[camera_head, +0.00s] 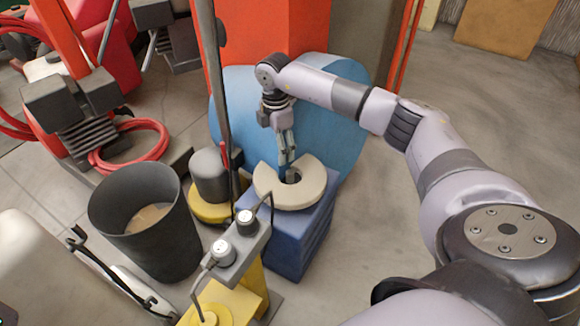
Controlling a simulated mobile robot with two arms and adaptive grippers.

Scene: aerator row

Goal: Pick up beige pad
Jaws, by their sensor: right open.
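The beige pad (309,188) is a thick, flat C-shaped piece with a hole in its middle. It lies on top of a blue box (308,246) near the centre of the view. My right gripper (290,165) points down at the pad from above, with its fingertips over the pad's far side and hole. The gripper is open. I cannot tell whether the fingers touch the pad. My left gripper is not in view.
A dark bin (148,245) stands at the left. A grey control box (233,248) with two knobs and a cable stands close in front of the blue box. A thin dark pole (222,90) rises left of the pad. A blue drum (340,135) stands behind. Floor at right is clear.

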